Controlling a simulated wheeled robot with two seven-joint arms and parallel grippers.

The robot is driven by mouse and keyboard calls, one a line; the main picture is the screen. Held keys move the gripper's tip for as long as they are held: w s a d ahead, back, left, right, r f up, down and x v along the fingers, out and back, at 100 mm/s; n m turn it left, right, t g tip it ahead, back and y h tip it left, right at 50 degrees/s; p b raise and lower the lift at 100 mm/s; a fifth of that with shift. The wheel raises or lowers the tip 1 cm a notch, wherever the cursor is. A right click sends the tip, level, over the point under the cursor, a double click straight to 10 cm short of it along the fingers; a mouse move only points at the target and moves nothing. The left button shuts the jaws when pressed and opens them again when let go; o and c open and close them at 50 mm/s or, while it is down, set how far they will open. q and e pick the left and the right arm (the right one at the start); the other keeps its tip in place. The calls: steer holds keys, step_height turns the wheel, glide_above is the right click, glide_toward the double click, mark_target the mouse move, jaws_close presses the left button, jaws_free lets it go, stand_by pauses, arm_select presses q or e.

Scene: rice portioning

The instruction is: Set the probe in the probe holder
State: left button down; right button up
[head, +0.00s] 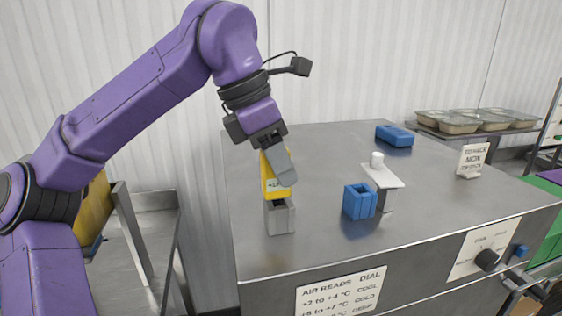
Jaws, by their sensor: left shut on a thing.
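My left gripper (279,168) reaches down from the upper left and is shut on the yellow probe (268,184), which has a small pale display on its face. The probe stands roughly upright, directly over a grey open-topped holder (280,218) near the front left of the steel top. The probe's lower end meets the holder's rim in the picture; I cannot tell how deep it sits inside. The gripper's fingers hide part of the probe's right side. My right gripper is not in view.
A blue open-topped block (360,201) and a small white-topped stand (383,177) are to the right on the steel top (320,150). A blue case (394,136) lies at the back. A sign (472,160) stands at right. Metal trays (447,122) are behind.

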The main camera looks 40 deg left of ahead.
arm_select(q)
steer(key=shift+s, duration=0.15)
steer(key=shift+d+f, duration=0.15)
steer(key=shift+f, duration=0.05)
stand_by(0.3)
steer(key=shift+f+b, duration=0.4)
steer(key=shift+b, duration=0.15)
stand_by(0.8)
steer(key=shift+c, duration=0.8)
jaws_free()
steer(key=shift+r, duration=0.15)
